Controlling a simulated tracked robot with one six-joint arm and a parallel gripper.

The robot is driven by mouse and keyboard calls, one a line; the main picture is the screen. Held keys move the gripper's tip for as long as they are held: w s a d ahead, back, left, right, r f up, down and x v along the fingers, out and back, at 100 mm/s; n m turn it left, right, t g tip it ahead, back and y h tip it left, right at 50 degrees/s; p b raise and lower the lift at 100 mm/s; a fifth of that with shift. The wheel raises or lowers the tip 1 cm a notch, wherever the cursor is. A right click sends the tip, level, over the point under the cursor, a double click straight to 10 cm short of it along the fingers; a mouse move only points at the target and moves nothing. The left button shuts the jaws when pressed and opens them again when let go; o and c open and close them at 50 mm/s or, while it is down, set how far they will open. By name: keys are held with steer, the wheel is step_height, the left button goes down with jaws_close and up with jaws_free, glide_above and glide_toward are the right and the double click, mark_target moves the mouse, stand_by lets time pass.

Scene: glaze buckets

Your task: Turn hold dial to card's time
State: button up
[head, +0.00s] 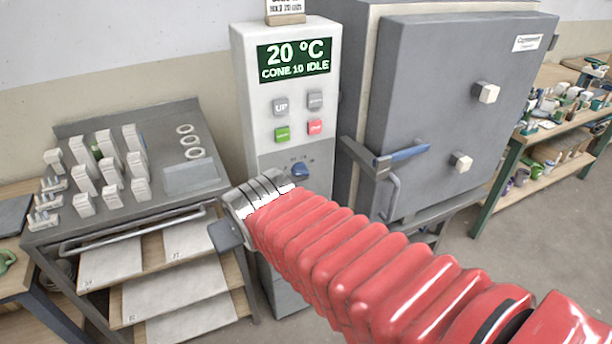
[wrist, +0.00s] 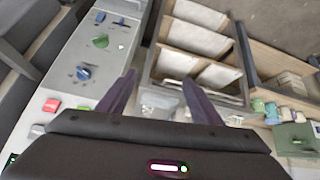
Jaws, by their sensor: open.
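The hold dial (head: 299,171) is a blue knob low on the white controller panel (head: 248,115), with small marks above it that I cannot read. In the wrist view the blue dial (wrist: 84,73) lies left of both fingers, not between them. My gripper (wrist: 159,78) is open and empty, its two dark fingers apart beside the panel. In the head view my red-sleeved arm reaches to just below the dial and hides the fingers. The card (head: 285,6) stands on top of the controller, cut off by the picture's edge; its lower line seems to read "HOLD 20", the rest unclear.
The display (head: 294,58) reads 20 °C, CONE 10 IDLE. Several buttons sit above the dial. A grey kiln (head: 450,110) with a blue-handled latch (head: 402,154) stands to the right. A cart (head: 190,110) with white pieces stands to the left.

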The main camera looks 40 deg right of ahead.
steer(key=w+d+f+m+t+h, duration=0.1)
steer(key=w+d+f+t+h, duration=0.15)
steer(key=w+d, duration=0.6)
steer(key=m+t, duration=0.2)
steer(key=t, duration=0.2)
glide_toward(303, 173)
steer(key=a+f, duration=0.1)
steer(key=a, duration=0.4)
steer(key=s+d+f+m+t, duration=0.2)
steer(key=s+d+m+t, duration=0.1)
steer(key=s, duration=0.2)
steer(key=shift+s+d+h, duration=0.25)
steer(key=shift+d+h, duration=0.1)
steer(key=shift+w+t, duration=0.1)
steer(key=shift+t, duration=0.15)
steer(key=x, duration=1.3)
steer(key=shift+w+d+f, duration=0.1)
steer(key=shift+w, duration=0.2)
